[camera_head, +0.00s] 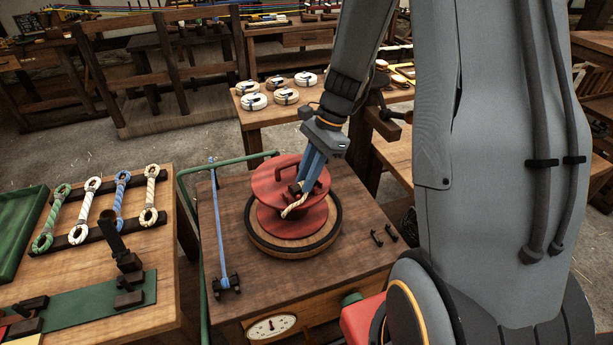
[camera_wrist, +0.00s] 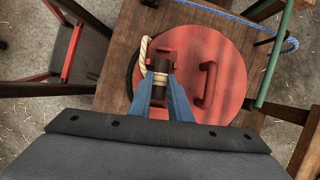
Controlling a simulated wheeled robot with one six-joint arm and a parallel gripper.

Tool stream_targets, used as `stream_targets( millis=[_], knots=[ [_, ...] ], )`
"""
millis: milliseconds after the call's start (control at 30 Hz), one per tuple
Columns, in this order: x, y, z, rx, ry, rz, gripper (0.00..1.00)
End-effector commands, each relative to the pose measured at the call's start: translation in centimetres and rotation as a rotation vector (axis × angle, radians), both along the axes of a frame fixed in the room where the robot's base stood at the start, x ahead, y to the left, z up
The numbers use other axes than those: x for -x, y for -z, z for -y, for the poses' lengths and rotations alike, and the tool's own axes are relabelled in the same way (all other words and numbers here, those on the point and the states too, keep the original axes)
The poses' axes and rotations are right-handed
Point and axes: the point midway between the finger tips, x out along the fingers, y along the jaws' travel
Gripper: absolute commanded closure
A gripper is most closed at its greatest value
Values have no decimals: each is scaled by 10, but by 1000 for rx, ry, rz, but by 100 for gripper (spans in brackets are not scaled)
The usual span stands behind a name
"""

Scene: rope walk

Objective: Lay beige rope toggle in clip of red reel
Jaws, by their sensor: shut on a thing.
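The red reel (camera_head: 285,219) lies on a round wooden turntable (camera_head: 265,243) with a dark rim. Its red top disc (camera_wrist: 231,73) carries a curved handle (camera_wrist: 208,86). The reel's red clip (camera_wrist: 168,54) is at the disc's edge, partly covered by the toggle. My gripper (camera_head: 298,188) is over the disc. In the wrist view its blue fingers (camera_wrist: 160,88) are shut on the dark toggle (camera_wrist: 161,68) with its beige binding. The toggle lines up with the clip; I cannot tell whether it rests in it. The beige rope (camera_head: 294,207) hangs over the reel's edge.
A blue rope (camera_head: 218,225) runs along the table's left side, beside a green rail (camera_head: 190,171). A left bench holds several looped ropes (camera_head: 85,212) on dark racks. A back table holds several coils (camera_head: 285,96). Small dark pegs (camera_head: 383,234) stand right of the reel.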

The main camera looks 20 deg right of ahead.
Motion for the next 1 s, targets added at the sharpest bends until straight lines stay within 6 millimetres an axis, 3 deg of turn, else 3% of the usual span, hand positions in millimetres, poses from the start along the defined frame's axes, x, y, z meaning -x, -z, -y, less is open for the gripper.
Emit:
stream_targets(
  millis=[233, 267, 367, 400, 733, 1000],
  knots=[
    [0, 4, 0, 0, 0, 0, 100],
    [0, 3, 0, 0, 0, 0, 80],
    [0, 3, 0, 0, 0, 0, 63],
    [0, 3, 0, 0, 0, 0, 61],
    [0, 1, 0, 0, 0, 0, 61],
    [0, -17, 0, 1, 0, 0, 61]
  ],
)
